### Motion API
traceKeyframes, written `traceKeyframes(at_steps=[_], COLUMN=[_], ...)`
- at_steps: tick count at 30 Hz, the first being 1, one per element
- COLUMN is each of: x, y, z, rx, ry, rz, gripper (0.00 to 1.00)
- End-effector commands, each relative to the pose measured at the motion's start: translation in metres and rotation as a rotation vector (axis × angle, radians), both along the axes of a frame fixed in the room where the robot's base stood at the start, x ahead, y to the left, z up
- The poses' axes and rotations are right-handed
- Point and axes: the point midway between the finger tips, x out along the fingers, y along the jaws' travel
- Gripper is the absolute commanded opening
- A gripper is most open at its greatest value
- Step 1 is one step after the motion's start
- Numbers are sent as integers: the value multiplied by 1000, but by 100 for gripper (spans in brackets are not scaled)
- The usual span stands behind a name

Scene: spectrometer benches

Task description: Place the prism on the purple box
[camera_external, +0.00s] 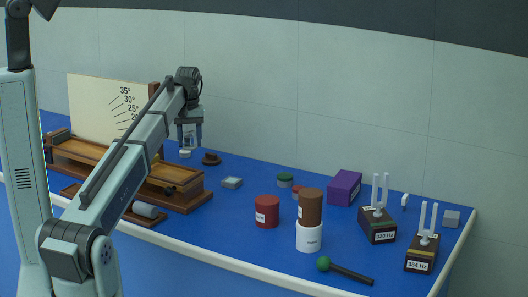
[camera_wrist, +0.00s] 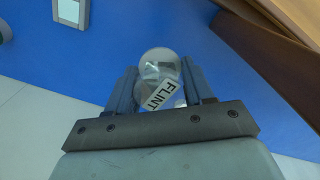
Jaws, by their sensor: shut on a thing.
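The prism (camera_wrist: 170,72) is a clear glass piece with a white label reading FLINT, seen between the fingers in the wrist view. My gripper (camera_external: 189,143) is shut on it and holds it above the blue table, beside the wooden bench at the left. In the external view the prism is small and partly hidden by the fingers. The purple box (camera_external: 345,188) stands on the table toward the back right, well to the right of my gripper. Its top is bare.
A wooden bench (camera_external: 185,196) with an angle board (camera_external: 110,103) stands at left. A green-headed mallet (camera_external: 345,270) lies in front.

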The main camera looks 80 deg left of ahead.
Motion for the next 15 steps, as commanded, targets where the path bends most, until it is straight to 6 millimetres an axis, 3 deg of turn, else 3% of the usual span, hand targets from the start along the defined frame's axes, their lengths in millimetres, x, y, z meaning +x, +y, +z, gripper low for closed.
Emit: traceKeyframes(at_steps=[15], x=[152], y=[-100], z=[9], rx=[7], ry=[-5], rz=[-241], gripper=[19])
